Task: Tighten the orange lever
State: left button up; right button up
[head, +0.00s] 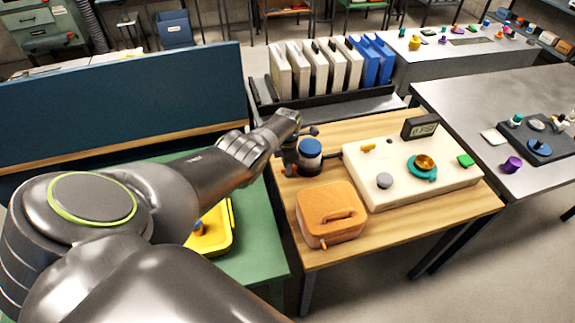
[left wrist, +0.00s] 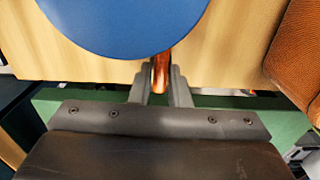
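The orange lever (left wrist: 161,73) sticks out from under a round blue top (left wrist: 125,20) in the left wrist view. In the head view, the blue-topped canister (head: 311,155) stands on the wooden table, left of the cream panel. My left gripper (left wrist: 160,85) is at the lever, with one finger on each side of it. The fingers are close together and look shut on the lever, near its free end. In the head view, my left gripper (head: 288,160) is at the canister's left side, and the lever is mostly hidden. My right gripper is not in view.
A wooden box with a handle (head: 330,213) stands just in front of the canister. A cream panel (head: 405,185) with knobs and a small display is to the right. A rack of white and blue binders (head: 325,65) stands behind. A yellow tray (head: 215,235) lies on the green table.

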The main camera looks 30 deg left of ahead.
pick_arm(q)
jog(key=shift+o, duration=0.3)
jog(key=shift+r, duration=0.15)
notch_tip(320, 180, up, 6)
jog(key=p, duration=0.3)
jog(key=shift+p, duration=0.35)
notch_tip(320, 180, up, 11)
dwell(0.4)
